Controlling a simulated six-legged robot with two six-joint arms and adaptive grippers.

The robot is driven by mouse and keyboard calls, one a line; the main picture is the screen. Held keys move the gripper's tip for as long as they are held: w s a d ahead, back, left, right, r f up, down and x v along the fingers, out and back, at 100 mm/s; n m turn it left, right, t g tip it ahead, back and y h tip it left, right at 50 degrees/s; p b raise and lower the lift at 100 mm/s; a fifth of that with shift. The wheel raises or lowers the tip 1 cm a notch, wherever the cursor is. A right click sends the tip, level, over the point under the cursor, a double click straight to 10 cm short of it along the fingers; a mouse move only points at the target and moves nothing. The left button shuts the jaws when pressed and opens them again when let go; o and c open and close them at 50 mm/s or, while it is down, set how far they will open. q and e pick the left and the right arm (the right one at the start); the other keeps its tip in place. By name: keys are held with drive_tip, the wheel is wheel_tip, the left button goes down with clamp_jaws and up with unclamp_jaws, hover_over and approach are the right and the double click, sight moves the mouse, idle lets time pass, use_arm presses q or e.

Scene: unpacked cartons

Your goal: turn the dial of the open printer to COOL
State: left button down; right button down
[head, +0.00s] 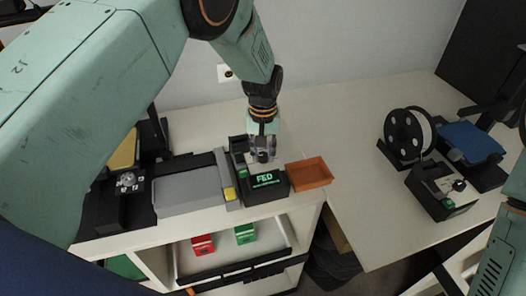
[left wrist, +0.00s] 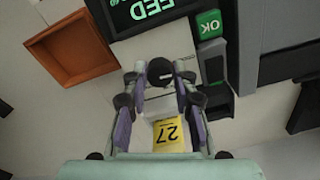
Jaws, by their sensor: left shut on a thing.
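A dark printer (head: 266,195) stands on the white counter. Its screen (head: 265,179) shows green "FED" and also appears in the left wrist view (left wrist: 143,8), upside down and cut off. My left gripper (head: 262,152) points down over the printer's pale top. In the left wrist view its fingers (left wrist: 160,78) are shut on a round black dial (left wrist: 160,69) with a white pointer mark. The fingers cover the dial's sides, and no COOL lettering is readable. A green OK button (left wrist: 209,24) is beside the screen. My right gripper is out of view.
An orange tray (head: 309,173) sits right of the printer, a grey unit (head: 187,186) left. A second small machine (head: 440,190), a black spool (head: 408,134) and a blue item (head: 469,142) stand on the right table. The table between is clear.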

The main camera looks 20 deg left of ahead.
sight(263, 155)
use_arm(q)
drive_tip(key=shift+n, duration=0.5)
drive_tip(key=c, duration=1.1)
unclamp_jaws()
drive_tip(key=shift+o, duration=0.2)
drive_tip(key=shift+r, duration=0.1)
wheel_tip(263, 155, up, 12)
